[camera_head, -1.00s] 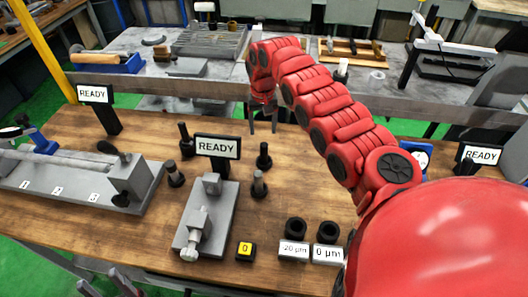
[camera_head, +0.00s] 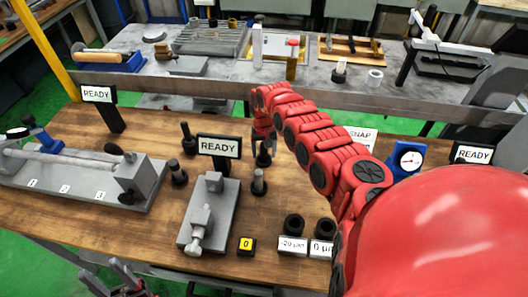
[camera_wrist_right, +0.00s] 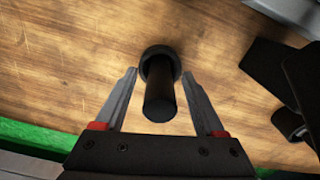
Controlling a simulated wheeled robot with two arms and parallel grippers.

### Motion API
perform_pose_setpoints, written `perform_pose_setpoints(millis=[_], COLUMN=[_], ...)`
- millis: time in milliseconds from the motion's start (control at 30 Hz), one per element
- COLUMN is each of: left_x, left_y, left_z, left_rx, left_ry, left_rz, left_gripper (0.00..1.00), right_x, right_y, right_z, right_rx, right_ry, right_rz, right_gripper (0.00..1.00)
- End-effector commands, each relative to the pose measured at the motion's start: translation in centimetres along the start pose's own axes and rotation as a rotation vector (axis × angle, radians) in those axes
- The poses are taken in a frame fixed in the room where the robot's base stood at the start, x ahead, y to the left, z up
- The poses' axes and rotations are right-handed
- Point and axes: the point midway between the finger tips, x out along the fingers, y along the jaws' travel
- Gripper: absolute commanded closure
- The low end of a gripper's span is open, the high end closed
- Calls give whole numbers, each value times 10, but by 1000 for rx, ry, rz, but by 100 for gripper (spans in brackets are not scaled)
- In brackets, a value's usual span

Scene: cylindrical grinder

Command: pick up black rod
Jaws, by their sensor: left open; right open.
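In the right wrist view the rod (camera_wrist_right: 160,95) lies between the two fingers of my right gripper (camera_wrist_right: 160,73), with a visible gap on each side. My right gripper (camera_head: 264,146) is open and low around the rod's upper part in the head view. My left gripper (camera_head: 126,279) is open and empty at the lower left, at the table's front edge. Other dark rods (camera_head: 189,138) (camera_head: 177,173) and a grey-topped one (camera_head: 259,182) stand nearby.
A long grey bench device (camera_head: 85,180) is at left. Black rings on labelled blocks (camera_head: 293,242) and a blue dial gauge (camera_head: 408,158) are at right.

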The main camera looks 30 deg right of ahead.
Motion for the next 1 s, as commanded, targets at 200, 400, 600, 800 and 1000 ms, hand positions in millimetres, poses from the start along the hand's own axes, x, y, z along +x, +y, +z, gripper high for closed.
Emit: perform_pose_setpoints(millis=[200, 400, 600, 800, 1000], left_x=[0, 0, 0, 0, 0], left_y=[0, 0, 0, 0, 0], left_z=[0, 0, 0, 0, 0], left_rx=[0, 0, 0, 0, 0], left_ry=[0, 0, 0, 0, 0], left_rz=[0, 0, 0, 0, 0], left_gripper=[50, 50, 50, 50, 50], right_x=[0, 0, 0, 0, 0], right_y=[0, 0, 0, 0, 0], right_z=[0, 0, 0, 0, 0], right_rx=[0, 0, 0, 0, 0], right_ry=[0, -1, -1, -1, -1], right_rz=[0, 0, 0, 0, 0], right_gripper=[46, 82, 100, 100, 100])
